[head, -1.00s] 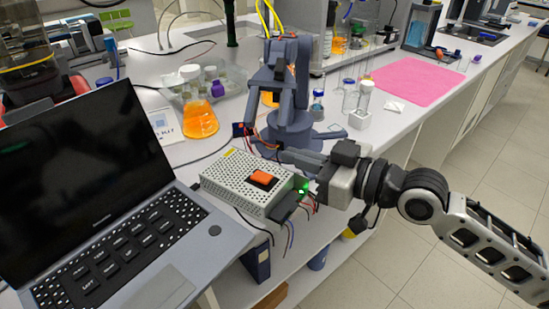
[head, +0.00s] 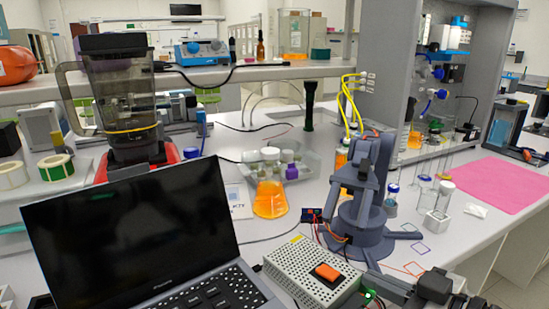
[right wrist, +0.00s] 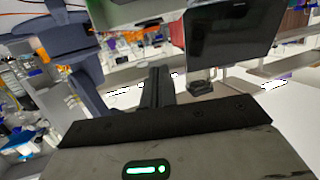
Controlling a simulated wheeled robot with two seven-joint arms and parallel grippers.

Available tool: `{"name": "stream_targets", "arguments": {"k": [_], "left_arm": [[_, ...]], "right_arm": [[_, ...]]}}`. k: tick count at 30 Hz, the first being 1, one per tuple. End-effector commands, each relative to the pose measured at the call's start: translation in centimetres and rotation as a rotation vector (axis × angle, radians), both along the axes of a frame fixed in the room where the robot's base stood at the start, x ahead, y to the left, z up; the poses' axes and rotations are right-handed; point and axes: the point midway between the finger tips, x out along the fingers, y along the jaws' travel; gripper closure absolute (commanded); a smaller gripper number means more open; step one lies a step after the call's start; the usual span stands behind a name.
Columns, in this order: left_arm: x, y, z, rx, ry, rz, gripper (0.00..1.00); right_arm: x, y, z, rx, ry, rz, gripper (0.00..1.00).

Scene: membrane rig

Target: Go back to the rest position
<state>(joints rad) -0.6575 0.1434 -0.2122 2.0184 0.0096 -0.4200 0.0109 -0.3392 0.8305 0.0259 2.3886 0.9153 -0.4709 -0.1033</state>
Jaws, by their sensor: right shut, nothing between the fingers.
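My right gripper (head: 378,282) shows at the lower right of the head view, cut by the bottom edge. It is beside the right end of the white perforated power supply box (head: 285,268), which has an orange switch (head: 327,272) on top. In the right wrist view the dark fingers of the right gripper (right wrist: 158,88) are together, with nothing between them. Whether the gripper touches the box or its wires cannot be told. My left gripper is in neither view.
A grey desktop robot arm (head: 362,205) stands just behind the right gripper. An open laptop (head: 130,240) fills the lower left. An orange flask (head: 270,198), a glass vial in a white block (head: 436,222) and a pink mat (head: 500,182) are on the bench. The floor at the lower right is clear.

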Motion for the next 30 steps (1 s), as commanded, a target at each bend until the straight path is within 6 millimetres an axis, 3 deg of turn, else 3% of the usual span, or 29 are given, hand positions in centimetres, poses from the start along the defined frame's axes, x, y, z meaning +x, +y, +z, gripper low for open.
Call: {"name": "stream_targets", "arguments": {"k": [3, 6, 12, 18, 24, 30], "left_arm": [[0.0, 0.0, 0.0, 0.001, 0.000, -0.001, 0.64], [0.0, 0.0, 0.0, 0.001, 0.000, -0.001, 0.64], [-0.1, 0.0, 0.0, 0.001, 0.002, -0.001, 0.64], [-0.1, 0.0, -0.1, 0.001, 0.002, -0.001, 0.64], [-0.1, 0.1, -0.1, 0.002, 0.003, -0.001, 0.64], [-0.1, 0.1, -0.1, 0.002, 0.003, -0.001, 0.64]], "right_arm": [[-2.2, 0.6, -5.9, -0.098, 0.178, -0.061, 1.00], [-4.3, 0.5, -10.0, -0.187, 0.331, -0.125, 1.00], [-8.4, -0.1, -14.9, -0.306, 0.578, -0.242, 1.00], [-12.3, -0.6, -17.6, -0.378, 0.784, -0.344, 1.00], [-16.1, -0.9, -19.0, -0.424, 0.964, -0.432, 1.00], [-14.4, -0.3, -20.6, -0.396, 0.882, -0.424, 1.00]]}}
